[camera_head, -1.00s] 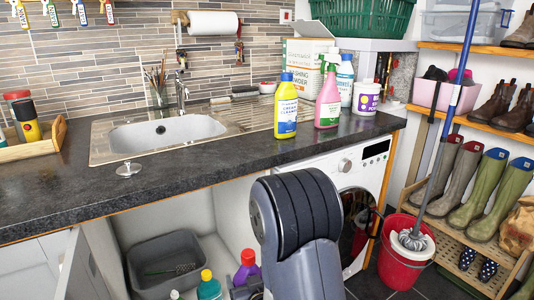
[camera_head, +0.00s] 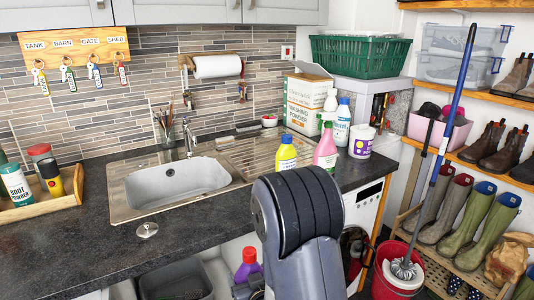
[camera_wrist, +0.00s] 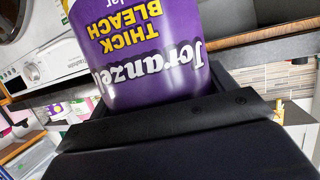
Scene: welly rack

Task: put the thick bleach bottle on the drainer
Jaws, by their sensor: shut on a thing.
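The worktop's front edge lies between the bottle and drainer.

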